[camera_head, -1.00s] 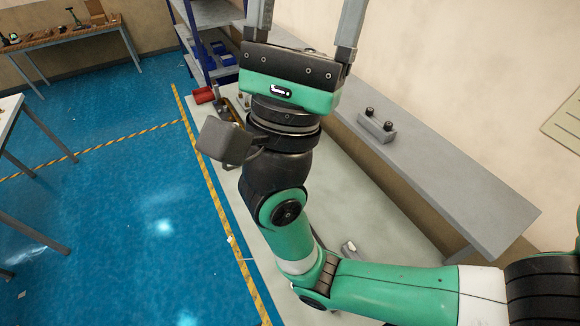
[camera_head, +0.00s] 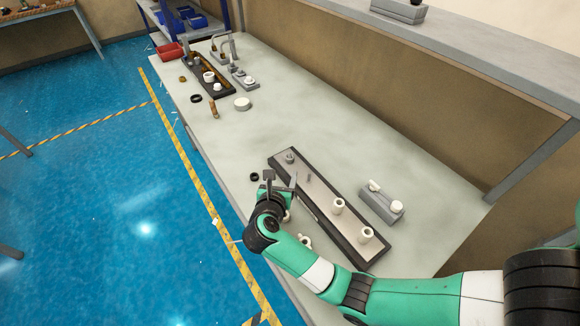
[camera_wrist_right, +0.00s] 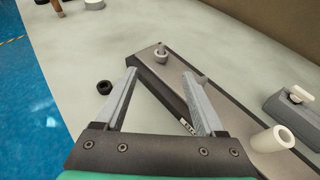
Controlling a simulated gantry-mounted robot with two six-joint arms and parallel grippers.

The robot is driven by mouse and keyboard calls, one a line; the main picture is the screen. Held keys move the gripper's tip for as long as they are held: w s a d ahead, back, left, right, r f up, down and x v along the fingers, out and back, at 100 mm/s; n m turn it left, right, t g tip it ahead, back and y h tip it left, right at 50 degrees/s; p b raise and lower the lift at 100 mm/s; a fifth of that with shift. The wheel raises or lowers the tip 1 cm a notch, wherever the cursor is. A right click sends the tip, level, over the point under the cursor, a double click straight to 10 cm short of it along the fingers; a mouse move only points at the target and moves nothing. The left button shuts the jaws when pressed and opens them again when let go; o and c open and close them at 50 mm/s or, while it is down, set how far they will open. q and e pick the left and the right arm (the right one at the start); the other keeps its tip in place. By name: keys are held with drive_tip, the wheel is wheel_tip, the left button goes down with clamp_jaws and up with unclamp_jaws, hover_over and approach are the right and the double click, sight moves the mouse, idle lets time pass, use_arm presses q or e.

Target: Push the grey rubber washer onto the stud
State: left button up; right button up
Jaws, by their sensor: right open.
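A dark grey ring (camera_head: 254,176), which looks like the rubber washer, lies flat on the bench top; it also shows in the right wrist view (camera_wrist_right: 104,87). A long dark-edged tray (camera_head: 325,200) lies to its right. At the tray's far end stands a small grey stud-like part (camera_head: 290,157), with a light ring-shaped piece at its base in the right wrist view (camera_wrist_right: 161,53). My right gripper (camera_head: 282,181) is open and empty; its fingers (camera_wrist_right: 158,74) point between the dark ring and the tray's end. My left gripper is not in view.
A grey block with white fittings (camera_head: 381,205) sits right of the tray. Another tray (camera_head: 208,78) with parts and a red bin (camera_head: 170,51) are farther back. The middle of the bench is clear.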

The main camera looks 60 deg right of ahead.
drive_tip(key=b, duration=0.2)
approach(289, 158)
drive_tip(key=shift+w+d+f, duration=0.1)
drive_tip(key=shift+w+d, duration=0.1)
drive_tip(key=shift+d, duration=0.25)
drive_tip(key=shift+w+d, duration=0.25)
drive_tip(key=shift+d, duration=0.25)
drive_tip(key=shift+w+d, duration=0.2)
drive_tip(key=shift+d, duration=0.25)
drive_tip(key=d+f+b, duration=0.1)
drive_tip(key=d+f, duration=0.1)
drive_tip(key=d+f+b, duration=0.1)
drive_tip(key=d, duration=0.1)
drive_tip(key=shift+w+b, duration=0.35)
drive_tip(key=shift+w, duration=0.05)
drive_tip(key=shift+d, duration=0.2)
drive_tip(key=shift+a+r, duration=0.1)
clamp_jaws()
